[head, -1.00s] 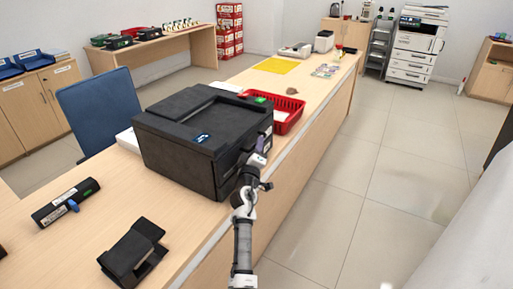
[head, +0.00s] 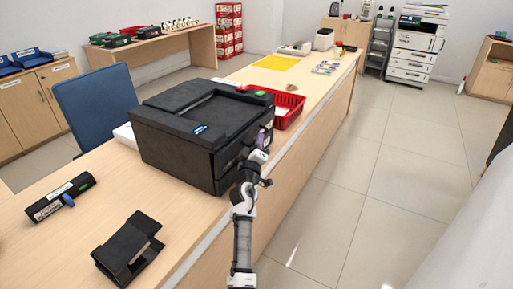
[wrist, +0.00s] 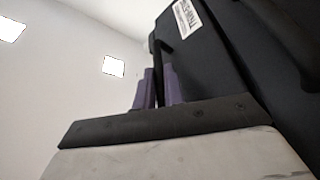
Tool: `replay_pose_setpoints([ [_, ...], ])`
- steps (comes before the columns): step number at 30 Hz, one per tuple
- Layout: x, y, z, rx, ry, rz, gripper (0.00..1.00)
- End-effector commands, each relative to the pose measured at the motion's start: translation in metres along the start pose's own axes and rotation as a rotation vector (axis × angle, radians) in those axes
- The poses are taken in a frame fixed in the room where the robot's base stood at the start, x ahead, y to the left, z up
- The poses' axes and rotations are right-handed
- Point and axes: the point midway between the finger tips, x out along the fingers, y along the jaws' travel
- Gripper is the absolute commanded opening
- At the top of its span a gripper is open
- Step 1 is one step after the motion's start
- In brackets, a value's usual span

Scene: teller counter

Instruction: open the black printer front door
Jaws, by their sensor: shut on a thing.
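The black printer (head: 185,150) stands on the counter, its front side facing right in the head view. My gripper (head: 261,151) is at that front side, level with its upper part. In the wrist view my gripper's purple fingers (wrist: 158,90) are closed around a narrow dark part of the printer front door (wrist: 215,55), which looks like its handle or edge. The door's dark panel with a white label fills the right of that view. My arm hides part of the front in the head view. I cannot tell whether the door stands ajar.
A red basket (head: 288,110) stands on the counter just beyond the printer. A black stand (head: 128,250) and a black device (head: 60,197) lie on the near counter. A blue chair (head: 97,107) is behind the counter. The tiled floor (head: 345,200) to the right is clear.

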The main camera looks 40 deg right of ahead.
Motion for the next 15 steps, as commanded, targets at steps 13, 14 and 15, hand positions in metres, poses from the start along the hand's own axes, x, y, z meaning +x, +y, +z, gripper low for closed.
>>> replay_pose_setpoints([
  [13,-0.011,-0.012,0.025,0.245,0.004,0.106,0.00],
  [14,-0.012,-0.013,0.026,0.262,0.004,0.112,0.00],
  [15,-0.012,-0.013,0.028,0.284,0.003,0.121,0.00],
])
